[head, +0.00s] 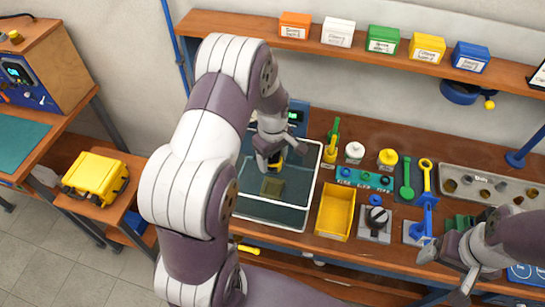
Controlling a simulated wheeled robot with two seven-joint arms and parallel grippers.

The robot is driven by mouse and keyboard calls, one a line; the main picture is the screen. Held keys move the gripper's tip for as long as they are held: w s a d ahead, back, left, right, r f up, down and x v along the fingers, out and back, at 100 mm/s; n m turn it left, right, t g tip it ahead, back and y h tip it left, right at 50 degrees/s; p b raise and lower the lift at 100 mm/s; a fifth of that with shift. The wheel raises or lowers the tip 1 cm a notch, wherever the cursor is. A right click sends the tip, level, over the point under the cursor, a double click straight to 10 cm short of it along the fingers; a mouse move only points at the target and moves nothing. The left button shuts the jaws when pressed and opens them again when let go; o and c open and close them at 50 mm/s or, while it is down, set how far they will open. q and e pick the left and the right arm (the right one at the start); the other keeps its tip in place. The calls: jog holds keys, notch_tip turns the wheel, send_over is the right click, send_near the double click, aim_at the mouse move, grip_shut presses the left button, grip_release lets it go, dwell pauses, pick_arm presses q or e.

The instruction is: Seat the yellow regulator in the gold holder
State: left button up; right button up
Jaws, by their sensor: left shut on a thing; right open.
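My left gripper (270,161) hangs over the glass-sided water tank at the bench's left and is shut on a small yellow and dark thing, apparently the yellow regulator (277,165). Its body is mostly hidden by the fingers. A dull gold block, apparently the gold holder (272,187), lies in the tank just below and slightly in front of the gripper; a gap seems to show between them. My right gripper (464,272) is open at the bench's front right, with no held thing visible.
The tank (267,222) has a pale raised rim. A shelf with colored boxes (383,40) runs behind.

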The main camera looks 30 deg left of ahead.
pick_arm(q)
jog(key=shift+f+b, duration=2.5)
jog(key=shift+f, duration=1.95)
dwell(3.5)
